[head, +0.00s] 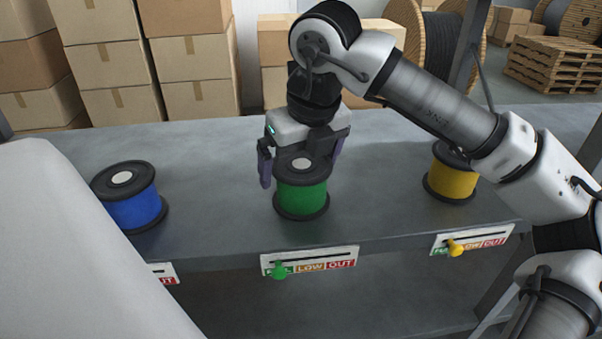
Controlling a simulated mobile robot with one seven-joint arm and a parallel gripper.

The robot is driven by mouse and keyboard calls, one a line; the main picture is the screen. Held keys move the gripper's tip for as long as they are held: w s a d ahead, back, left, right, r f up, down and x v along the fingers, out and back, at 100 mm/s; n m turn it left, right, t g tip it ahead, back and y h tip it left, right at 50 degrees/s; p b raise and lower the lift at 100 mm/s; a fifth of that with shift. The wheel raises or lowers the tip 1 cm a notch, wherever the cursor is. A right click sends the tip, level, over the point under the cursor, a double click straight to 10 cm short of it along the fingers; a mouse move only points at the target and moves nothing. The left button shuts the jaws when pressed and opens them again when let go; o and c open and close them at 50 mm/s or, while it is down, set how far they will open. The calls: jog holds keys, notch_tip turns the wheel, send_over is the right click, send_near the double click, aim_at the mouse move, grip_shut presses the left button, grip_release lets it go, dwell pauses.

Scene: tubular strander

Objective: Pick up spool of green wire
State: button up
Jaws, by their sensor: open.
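The spool of green wire (302,199) stands upright on the grey shelf, with black flanges and a pale centre on top. My gripper (301,168) points down from above, with one finger on the left of the spool and the other on its right. The jaws are open around the top flange, and a gap shows at the left finger. The right finger is partly behind the spool, so contact there cannot be told. The spool rests on the shelf.
A blue spool (136,210) stands to the left and a yellow spool (453,181) to the right on the shelf (225,215). Level labels with sliders (310,261) line its front edge. Stacked cardboard boxes (108,65) stand behind. Bare shelf lies between the spools.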

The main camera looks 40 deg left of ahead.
jog(key=shift+x, duration=1.15)
jog(key=shift+d, duration=0.15)
jog(key=c, duration=0.9)
jog(key=shift+c, duration=1.1)
jog(key=shift+r, duration=0.15)
